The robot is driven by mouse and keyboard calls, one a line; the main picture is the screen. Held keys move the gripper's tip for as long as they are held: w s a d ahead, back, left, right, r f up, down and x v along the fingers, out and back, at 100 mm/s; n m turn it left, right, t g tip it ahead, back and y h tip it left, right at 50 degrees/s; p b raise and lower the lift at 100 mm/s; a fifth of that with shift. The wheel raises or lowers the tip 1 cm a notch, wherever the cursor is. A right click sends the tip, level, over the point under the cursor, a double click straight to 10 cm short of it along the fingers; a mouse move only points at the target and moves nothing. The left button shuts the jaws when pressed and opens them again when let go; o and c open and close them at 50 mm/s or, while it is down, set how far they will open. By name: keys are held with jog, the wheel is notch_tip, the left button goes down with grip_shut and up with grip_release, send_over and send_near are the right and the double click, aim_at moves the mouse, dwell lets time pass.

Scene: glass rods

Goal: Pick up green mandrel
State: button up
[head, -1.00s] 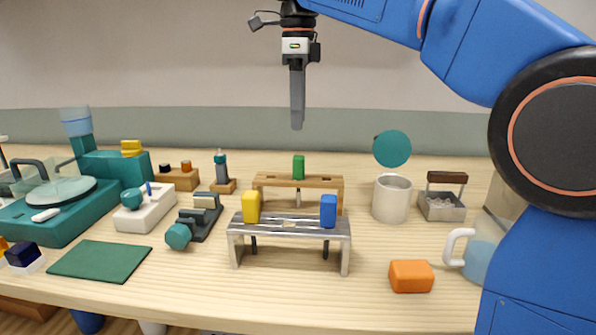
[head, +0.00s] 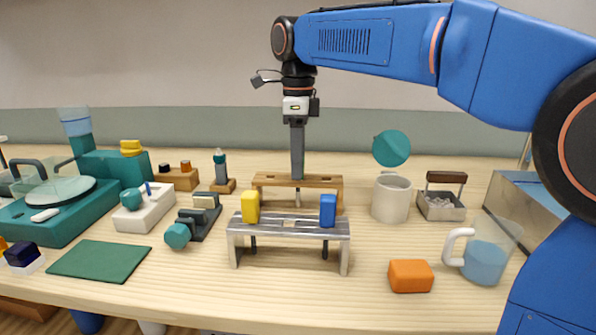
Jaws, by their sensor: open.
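My gripper (head: 297,176) points straight down at the wooden rack (head: 325,181) behind the metal stand. Its fingertips are at the height of the rack's top bar and overlap its middle in the picture. The green mandrel does not show now; the gripper's fingers cover the spot on the bar where it stood upright. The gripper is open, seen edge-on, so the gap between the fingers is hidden. I cannot tell whether the fingers touch the mandrel.
A metal stand (head: 291,231) in front carries a yellow block (head: 250,207) and a blue block (head: 328,210). A grey-white mug (head: 390,199) stands right of the rack, below a teal disc (head: 391,148). An orange block (head: 411,276) and a jug (head: 485,260) are at front right.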

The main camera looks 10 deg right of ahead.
grip_shut()
